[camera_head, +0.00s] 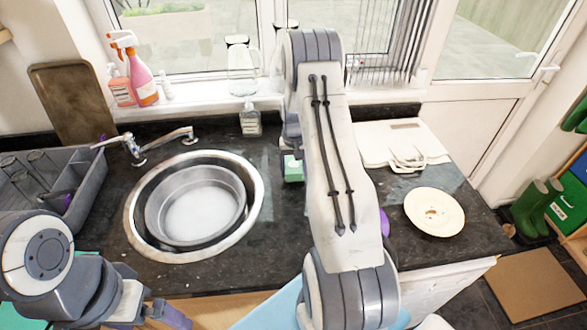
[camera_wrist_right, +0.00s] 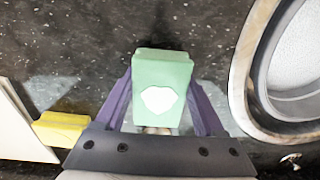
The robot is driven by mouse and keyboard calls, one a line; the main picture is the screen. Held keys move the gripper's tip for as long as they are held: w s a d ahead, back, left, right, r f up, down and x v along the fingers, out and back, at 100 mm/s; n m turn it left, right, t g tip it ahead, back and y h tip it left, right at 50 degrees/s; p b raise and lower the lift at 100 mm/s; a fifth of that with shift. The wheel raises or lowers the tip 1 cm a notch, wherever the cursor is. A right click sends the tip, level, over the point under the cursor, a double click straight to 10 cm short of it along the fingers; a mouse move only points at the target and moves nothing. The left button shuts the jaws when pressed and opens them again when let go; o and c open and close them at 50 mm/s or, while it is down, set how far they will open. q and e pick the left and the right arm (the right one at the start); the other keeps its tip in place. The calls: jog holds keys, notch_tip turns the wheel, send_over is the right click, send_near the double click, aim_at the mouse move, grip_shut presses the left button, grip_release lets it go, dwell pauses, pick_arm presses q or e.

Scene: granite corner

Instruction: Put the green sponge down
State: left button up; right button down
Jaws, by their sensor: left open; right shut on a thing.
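The green sponge (camera_head: 293,168) shows at the left edge of my right arm in the head view, over the dark counter right of the sink. In the right wrist view the sponge (camera_wrist_right: 162,75) is a pale green block with a white patch. My right gripper (camera_wrist_right: 160,92) is shut on it, a purple finger along each side. I cannot tell whether the sponge touches the counter. In the head view, my right arm mostly hides that gripper. My left gripper (camera_head: 166,314) is open at the bottom left, cut by the frame edge.
A round sink (camera_head: 255,205) with a grey basin (camera_head: 165,222) lies left of the sponge. A soap bottle (camera_head: 250,122) stands behind. A plate (camera_head: 434,212) and white board (camera_head: 375,140) lie to the right. A yellow block (camera_wrist_right: 60,128) shows in the wrist view.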

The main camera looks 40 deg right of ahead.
jog(key=shift+f, duration=0.5)
pick_arm(q)
jog(key=shift+r, duration=0.45)
jog(key=shift+f, duration=0.1)
pick_arm(e)
jog(key=shift+f, duration=0.1)
jog(key=shift+f+b, duration=0.3)
jog(key=shift+f, duration=0.1)
pick_arm(q)
jog(key=shift+f, duration=0.4)
pick_arm(e)
jog(key=shift+f, duration=0.1)
pick_arm(q)
jog(key=shift+s, duration=0.1)
pick_arm(e)
jog(key=shift+s, duration=0.1)
